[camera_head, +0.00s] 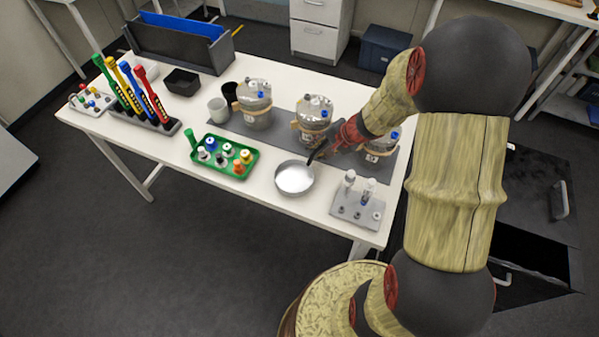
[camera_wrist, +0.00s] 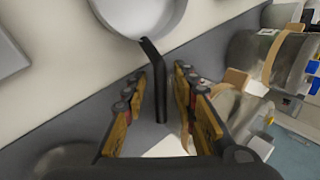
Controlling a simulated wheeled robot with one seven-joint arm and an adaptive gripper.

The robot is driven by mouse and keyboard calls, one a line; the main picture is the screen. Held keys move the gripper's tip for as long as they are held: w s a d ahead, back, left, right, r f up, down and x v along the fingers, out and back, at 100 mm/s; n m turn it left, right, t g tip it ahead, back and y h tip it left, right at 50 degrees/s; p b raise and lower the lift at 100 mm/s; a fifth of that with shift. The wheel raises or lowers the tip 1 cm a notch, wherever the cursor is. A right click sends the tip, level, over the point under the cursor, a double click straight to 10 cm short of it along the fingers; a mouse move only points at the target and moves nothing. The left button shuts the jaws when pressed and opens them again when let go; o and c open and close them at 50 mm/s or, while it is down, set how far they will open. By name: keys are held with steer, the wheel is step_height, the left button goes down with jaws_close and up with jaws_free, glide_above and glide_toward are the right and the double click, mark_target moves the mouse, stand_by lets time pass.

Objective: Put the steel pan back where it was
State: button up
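The steel pan (camera_head: 294,178) sits on the white table, in front of the dark grey mat, with its black handle pointing to the upper right toward my gripper (camera_head: 328,148). In the wrist view the pan (camera_wrist: 142,14) is at the top, partly cut off by the frame. Its handle (camera_wrist: 154,62) runs down between the two fingers of my gripper (camera_wrist: 160,82). The fingers are apart, with gaps visible on both sides of the handle. In the head view my arm hides part of the mat's right end.
A green tray (camera_head: 214,171) with small bottles lies left of the pan. A grey holder (camera_head: 345,211) with vials is to its right. Cups (camera_head: 217,109) and a marker rack (camera_head: 146,121) are farther left.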

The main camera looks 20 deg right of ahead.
steer(key=c, duration=0.6)
jaws_close()
